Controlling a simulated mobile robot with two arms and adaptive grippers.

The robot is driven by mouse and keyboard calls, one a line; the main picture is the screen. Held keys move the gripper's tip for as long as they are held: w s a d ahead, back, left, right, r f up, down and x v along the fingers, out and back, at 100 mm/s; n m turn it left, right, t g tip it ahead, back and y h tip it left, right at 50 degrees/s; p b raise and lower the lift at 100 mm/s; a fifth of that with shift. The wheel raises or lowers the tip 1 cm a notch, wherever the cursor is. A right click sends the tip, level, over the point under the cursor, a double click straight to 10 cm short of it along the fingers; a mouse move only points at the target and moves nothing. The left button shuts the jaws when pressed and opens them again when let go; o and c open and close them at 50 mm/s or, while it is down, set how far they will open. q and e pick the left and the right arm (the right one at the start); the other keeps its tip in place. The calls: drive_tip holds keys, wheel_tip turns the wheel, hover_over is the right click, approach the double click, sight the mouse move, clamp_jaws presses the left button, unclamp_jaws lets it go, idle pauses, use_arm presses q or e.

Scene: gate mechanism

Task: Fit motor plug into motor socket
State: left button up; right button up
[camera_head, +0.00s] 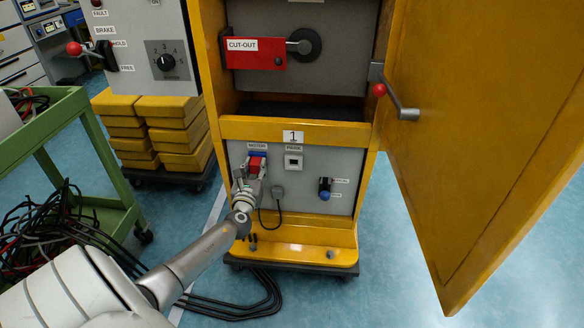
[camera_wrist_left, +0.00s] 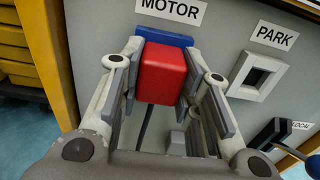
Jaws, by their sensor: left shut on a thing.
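The red motor plug (camera_wrist_left: 162,74) is between the fingers of my left gripper (camera_wrist_left: 160,85), which is shut on it. In the head view the plug (camera_head: 256,164) is at the lower grey panel, with my left gripper (camera_head: 250,178) reaching it from below left. The blue motor socket (camera_wrist_left: 165,38) lies right behind the plug, under the MOTOR label. The plug hides most of it, so I cannot tell how deep the plug sits. The socket's blue edge (camera_head: 258,153) also shows in the head view. My right gripper is not in view.
The PARK socket (camera_head: 293,162) is to the right, with a blue-knobbed switch (camera_head: 325,190) further right. A black cable (camera_head: 264,222) hangs below the plug. The open yellow door (camera_head: 480,130) stands at the right. A green cart (camera_head: 95,160) with cables stands at the left.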

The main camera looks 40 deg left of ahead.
use_arm(q)
drive_tip(key=shift+a+r, duration=0.1)
drive_tip(key=o, duration=1.1)
drive_tip(key=shift+w, duration=0.15)
drive_tip(key=shift+s+d+f, duration=0.2)
drive_tip(key=shift+s, duration=0.15)
drive_tip(key=v, duration=1.1)
drive_tip(key=shift+s+r, duration=0.1)
drive_tip(key=shift+s, duration=0.05)
